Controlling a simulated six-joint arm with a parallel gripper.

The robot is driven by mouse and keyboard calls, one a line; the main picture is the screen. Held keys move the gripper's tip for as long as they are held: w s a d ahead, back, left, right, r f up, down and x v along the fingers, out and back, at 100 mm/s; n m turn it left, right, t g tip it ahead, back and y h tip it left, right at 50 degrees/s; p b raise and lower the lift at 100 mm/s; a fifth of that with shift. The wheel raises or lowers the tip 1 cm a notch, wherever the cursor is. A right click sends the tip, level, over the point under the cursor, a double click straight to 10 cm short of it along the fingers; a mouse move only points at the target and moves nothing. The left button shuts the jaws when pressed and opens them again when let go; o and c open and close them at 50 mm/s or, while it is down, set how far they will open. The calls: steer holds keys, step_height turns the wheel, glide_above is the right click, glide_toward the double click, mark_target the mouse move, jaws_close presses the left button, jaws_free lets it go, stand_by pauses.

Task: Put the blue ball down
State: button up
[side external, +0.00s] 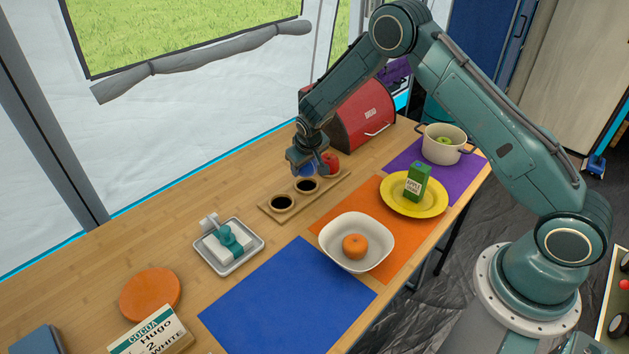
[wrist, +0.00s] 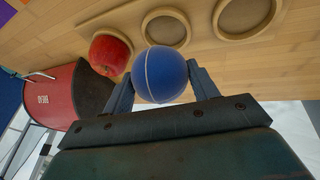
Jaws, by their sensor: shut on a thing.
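The blue ball (wrist: 160,75) is held between the two fingers of my gripper (wrist: 161,84) in the wrist view. In the side view the ball (side external: 306,170) shows partly below my gripper (side external: 308,158), most of it hidden by the fingers. It appears to be above the wooden board with round wells (side external: 283,217); the exact gap is hard to judge. Two wells look empty. A red apple (side external: 331,162) sits at the board's far end, close beside the ball; it also shows in the wrist view (wrist: 109,52).
A red bread bin (side external: 362,115) stands behind the apple. A white bowl (side external: 335,262) holds an orange fruit. A yellow plate (side external: 430,206) holds a green box. A cream pot (side external: 445,150), a butter dish (side external: 255,252) and a bare blue mat (side external: 285,300) are also on the table.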

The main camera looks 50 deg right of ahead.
mark_target(306, 175)
steer(key=shift+f, duration=2.1)
steer(key=shift+s+f, duration=0.1)
steer(key=shift+f, duration=0.35)
steer(key=o, duration=1)
steer(key=shift+a+f, duration=0.1)
steer(key=shift+c, duration=0.2)
steer(key=shift+a+r, duration=0.1)
steer(key=shift+r, duration=0.1)
steer(key=shift+r, duration=0.45)
steer(key=v, duration=1.1)
steer(key=shift+r, duration=0.35)
steer(key=shift+s, duration=0.1)
